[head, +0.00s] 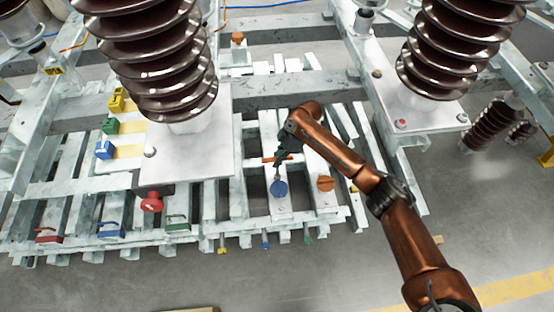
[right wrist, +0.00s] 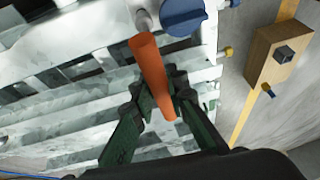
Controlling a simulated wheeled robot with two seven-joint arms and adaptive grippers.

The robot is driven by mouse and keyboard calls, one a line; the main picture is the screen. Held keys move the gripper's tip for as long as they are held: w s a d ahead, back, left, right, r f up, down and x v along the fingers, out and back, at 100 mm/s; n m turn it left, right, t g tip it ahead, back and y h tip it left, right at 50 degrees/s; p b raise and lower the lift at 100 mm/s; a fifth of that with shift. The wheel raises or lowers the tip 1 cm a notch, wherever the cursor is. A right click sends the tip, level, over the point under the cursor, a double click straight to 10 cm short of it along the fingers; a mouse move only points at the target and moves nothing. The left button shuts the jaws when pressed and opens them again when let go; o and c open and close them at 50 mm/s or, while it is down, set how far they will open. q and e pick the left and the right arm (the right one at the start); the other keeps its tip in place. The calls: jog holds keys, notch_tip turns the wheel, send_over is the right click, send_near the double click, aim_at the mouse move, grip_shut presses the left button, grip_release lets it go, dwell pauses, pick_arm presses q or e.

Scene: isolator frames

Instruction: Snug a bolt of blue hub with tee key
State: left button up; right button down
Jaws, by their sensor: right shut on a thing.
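The blue hub (head: 279,188) is a round blue disc on a pale plate of the steel frame. It also shows at the top of the right wrist view (right wrist: 183,14). My right gripper (head: 284,154) is just behind the hub in the head view. Its dark green fingers (right wrist: 162,98) are shut on the orange handle bar of the tee key (right wrist: 148,58). The key's grey shank (right wrist: 144,20) shows beside the blue hub. Whether its tip sits on a bolt cannot be told. My left gripper is not in view.
An orange hub (head: 325,184) sits right of the blue one, and a red hub (head: 151,201) farther left. Large brown ribbed insulators (head: 160,60) rise over the frame. A wooden block (right wrist: 278,52) shows at right in the wrist view. Open floor (head: 370,265) lies in front.

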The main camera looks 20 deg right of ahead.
jog(key=shift+f+b, duration=0.35)
jog(key=shift+f, duration=0.75)
dwell(0.5)
